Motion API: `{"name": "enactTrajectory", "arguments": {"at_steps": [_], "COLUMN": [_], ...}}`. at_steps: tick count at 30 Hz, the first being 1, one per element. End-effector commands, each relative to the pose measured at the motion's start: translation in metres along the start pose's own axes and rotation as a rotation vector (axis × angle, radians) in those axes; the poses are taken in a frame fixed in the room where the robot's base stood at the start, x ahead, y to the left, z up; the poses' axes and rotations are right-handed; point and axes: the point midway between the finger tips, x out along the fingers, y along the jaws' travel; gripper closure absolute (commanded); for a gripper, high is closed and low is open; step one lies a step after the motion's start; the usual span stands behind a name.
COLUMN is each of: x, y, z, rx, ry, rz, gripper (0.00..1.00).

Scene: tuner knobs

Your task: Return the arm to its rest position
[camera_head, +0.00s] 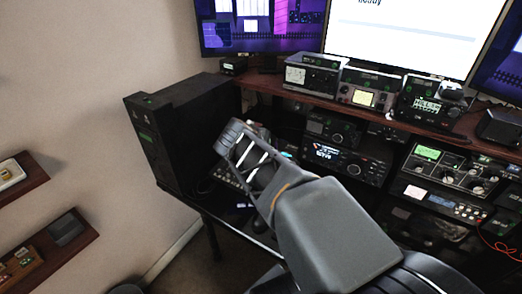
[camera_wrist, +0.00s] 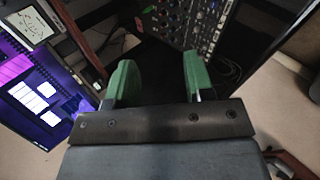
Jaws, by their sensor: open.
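My gripper shows in the wrist view (camera_wrist: 158,80) with two green fingers spread apart and nothing between them. In the head view my grey arm reaches up from the lower right, and its end (camera_head: 245,150) is in front of the dark desk rack, right of the black tower case (camera_head: 180,130). The fingers are hard to make out in the head view. In the wrist view a panel of knobs (camera_wrist: 185,25) lies beyond the fingers.
Radio units (camera_head: 345,160) and a tuner with knobs (camera_head: 450,170) fill the rack on the right. Meters (camera_head: 312,72) stand on the upper shelf (camera_head: 270,85) below the monitors (camera_head: 400,35). Small wall shelves (camera_head: 60,250) are at left. Open floor shows lower left.

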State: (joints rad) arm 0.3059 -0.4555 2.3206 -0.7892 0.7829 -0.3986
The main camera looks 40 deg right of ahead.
Motion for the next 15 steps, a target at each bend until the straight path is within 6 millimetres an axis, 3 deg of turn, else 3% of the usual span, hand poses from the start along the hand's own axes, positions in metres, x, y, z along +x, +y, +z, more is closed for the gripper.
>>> {"name": "enactTrajectory", "arguments": {"at_steps": [15], "x": [-0.0003], "y": [-0.0047], "z": [-0.0008], "rx": [0.058], "ry": [-0.001], "rz": [-0.019], "gripper": [0.52]}}
